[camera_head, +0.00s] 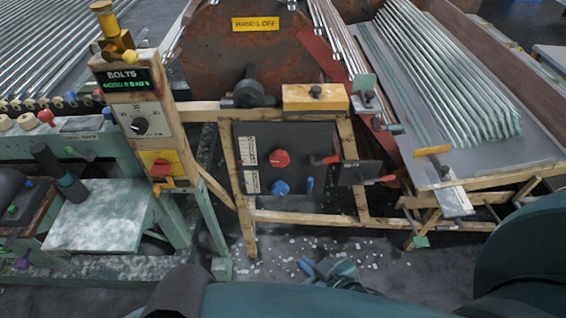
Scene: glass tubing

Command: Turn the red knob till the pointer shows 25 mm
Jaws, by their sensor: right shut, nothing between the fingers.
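A red knob (280,158) sits on a dark panel (310,140) in a wooden frame, in the middle of the head view. Left of it is a small white scale plate (247,150); its pointer and marks are too small to read. My right gripper (328,268) shows low in the middle, in front of and below the panel. It is shut and empty, well apart from the red knob. My left gripper is not in view.
A blue knob (280,187) sits just below the red one, beside a second white plate (252,182). Red-handled levers (380,180) stick out at the panel's right. A wooden post with a dial (140,124) stands left. Glass tubes (450,80) lie at right. White bits litter the floor.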

